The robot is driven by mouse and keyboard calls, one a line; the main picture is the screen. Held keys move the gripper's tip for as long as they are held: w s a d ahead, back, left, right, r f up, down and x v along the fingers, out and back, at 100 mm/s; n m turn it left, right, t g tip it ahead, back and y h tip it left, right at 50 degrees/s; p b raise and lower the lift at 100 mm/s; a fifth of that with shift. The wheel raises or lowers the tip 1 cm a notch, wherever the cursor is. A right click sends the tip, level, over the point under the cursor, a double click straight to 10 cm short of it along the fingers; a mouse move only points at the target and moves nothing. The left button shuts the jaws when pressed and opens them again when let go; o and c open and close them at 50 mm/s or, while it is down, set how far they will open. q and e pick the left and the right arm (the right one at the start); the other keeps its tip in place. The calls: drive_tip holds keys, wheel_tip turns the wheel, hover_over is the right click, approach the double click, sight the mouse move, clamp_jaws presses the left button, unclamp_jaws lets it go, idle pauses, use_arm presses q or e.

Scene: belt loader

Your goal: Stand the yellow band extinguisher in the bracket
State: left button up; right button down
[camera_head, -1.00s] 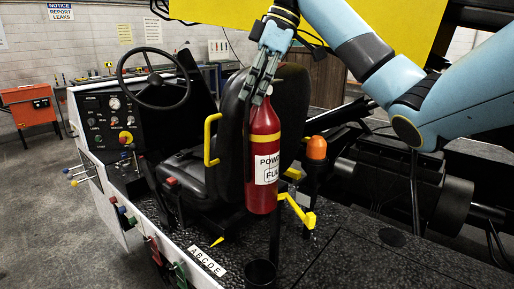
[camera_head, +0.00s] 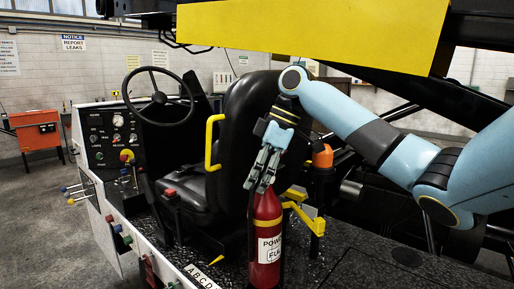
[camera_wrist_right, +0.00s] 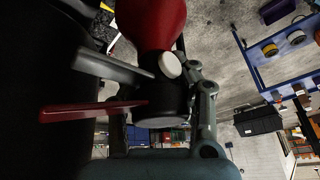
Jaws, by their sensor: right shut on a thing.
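The yellow band extinguisher (camera_head: 267,240) is a red cylinder with a yellow band and a white label. It hangs upright under my right gripper (camera_head: 262,186), which is shut on its neck and valve. In the right wrist view its red body (camera_wrist_right: 150,20), white gauge (camera_wrist_right: 169,65) and red lever (camera_wrist_right: 92,111) show by the fingers. The bracket's yellow arms (camera_head: 305,218) are just right of and behind the extinguisher. The extinguisher's bottom meets the lower picture edge, so I cannot tell whether it rests on anything. My left gripper is not in view.
The black seat (camera_head: 250,110) with its yellow armrest (camera_head: 212,143) is close behind and left of the extinguisher. An orange beacon (camera_head: 322,157) stands right of it. The control panel (camera_head: 112,135) and steering wheel (camera_head: 157,98) are at left. The black deck (camera_head: 370,262) at right is clear.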

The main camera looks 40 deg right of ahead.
sight(257, 212)
drive_tip(key=shift+f+p, duration=0.4)
drive_tip(key=shift+f, duration=3.8)
drive_tip(key=c, duration=1)
unclamp_jaws()
drive_tip(key=shift+c, duration=0.2)
drive_tip(key=b+v, duration=0.2)
drive_tip(key=v, duration=1)
drive_tip(key=shift+s+a, duration=0.1)
